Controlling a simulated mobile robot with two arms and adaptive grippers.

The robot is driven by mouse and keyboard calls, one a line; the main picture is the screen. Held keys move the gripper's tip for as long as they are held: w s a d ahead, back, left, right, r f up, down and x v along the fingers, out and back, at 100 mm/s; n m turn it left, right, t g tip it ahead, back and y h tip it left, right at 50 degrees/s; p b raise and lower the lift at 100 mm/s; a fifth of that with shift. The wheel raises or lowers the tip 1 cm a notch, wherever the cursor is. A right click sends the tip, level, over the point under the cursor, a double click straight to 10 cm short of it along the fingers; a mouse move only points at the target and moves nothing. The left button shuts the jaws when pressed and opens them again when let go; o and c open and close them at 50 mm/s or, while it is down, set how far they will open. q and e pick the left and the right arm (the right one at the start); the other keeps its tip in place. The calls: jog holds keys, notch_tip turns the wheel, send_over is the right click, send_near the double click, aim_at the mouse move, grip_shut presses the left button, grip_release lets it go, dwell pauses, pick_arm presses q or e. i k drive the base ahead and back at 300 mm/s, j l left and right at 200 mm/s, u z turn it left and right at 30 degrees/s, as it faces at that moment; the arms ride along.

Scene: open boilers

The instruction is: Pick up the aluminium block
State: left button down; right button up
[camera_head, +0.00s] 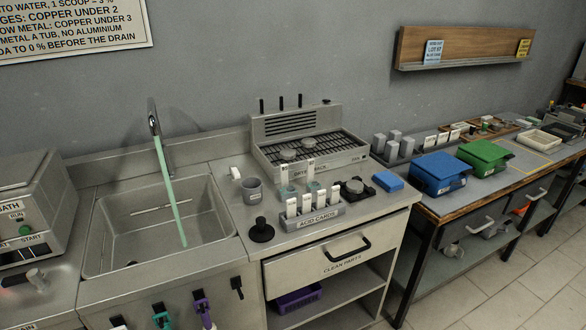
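Neither of my grippers shows in the head view. No block is marked as aluminium. Several small grey upright blocks (394,138) stand in a cluster at the left end of the right-hand bench, just right of the vented grill unit. Their metal cannot be told at this size.
A sink (160,225) with a green water stream is at left. The counter holds a grey mug (252,189), a black knob-like item (261,231), an acid cards rack (318,214) and a blue sponge (389,181). Blue (437,172) and green (484,156) bins stand at right.

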aim_at(287, 192)
jog(key=i+l, duration=0.2)
jog(key=i, duration=0.3)
jog(key=i+l+z, duration=0.15)
jog(key=i, duration=0.3)
